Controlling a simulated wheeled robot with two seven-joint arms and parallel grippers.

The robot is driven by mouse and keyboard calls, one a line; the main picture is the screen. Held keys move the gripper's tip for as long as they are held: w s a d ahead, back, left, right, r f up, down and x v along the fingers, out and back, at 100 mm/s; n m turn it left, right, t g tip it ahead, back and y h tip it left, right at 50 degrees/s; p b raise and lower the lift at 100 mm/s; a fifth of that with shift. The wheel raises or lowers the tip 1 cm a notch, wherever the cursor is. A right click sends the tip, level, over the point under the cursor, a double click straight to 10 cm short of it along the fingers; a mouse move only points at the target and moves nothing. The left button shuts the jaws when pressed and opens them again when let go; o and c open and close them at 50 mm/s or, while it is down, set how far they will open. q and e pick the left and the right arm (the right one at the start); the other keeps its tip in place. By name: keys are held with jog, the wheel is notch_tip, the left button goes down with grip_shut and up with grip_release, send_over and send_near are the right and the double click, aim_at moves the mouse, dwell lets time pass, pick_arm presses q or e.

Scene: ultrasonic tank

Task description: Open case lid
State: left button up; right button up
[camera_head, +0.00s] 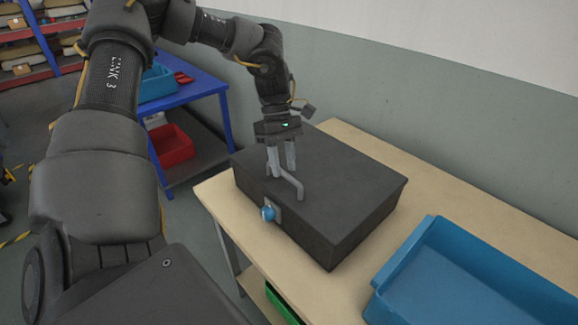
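A dark grey case (350,185) sits on the wooden table, its flat lid down. A grey bar handle (290,184) stands up from the lid near its front left edge. A round blue knob (268,213) on a small metal plate shows on the case's front side, below the handle. My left gripper (282,172) points down over the lid at the handle. Its two fingers are visibly apart, with the tips at the handle's far part. Whether they touch the handle I cannot tell. My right gripper is not in view.
A large blue tray (425,240) stands at the table's right front. The wooden table top (400,160) is bare behind and beside the case. A grey wall runs behind. A blue rack with a blue bin (157,84) and a red bin (172,146) stands at the left.

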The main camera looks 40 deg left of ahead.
pick_arm(q)
jog(key=shift+d+f, duration=0.25)
jog(key=shift+c, duration=0.4)
grip_shut()
